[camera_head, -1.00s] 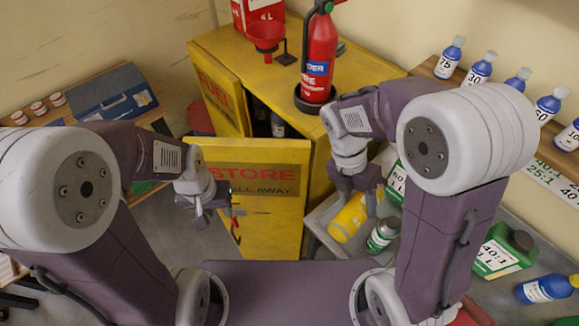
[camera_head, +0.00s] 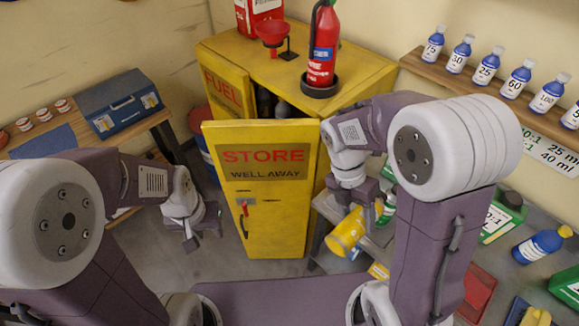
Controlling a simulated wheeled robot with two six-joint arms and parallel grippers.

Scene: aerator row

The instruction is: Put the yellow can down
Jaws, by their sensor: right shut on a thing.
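I cannot tell whether the can touches the bench. My left gripper (camera_head: 202,232) hangs empty over the floor, left of the yellow cabinet door, with its fingers apart.
The yellow cabinet (camera_head: 370,70) stands behind, its STORE door (camera_head: 262,215) swung open. A fire extinguisher (camera_head: 322,50) stands on top. A small green bottle (camera_head: 387,208) is right beside the can. Blue bottles (camera_head: 540,246) and green containers (camera_head: 497,222) occupy the bench farther right.

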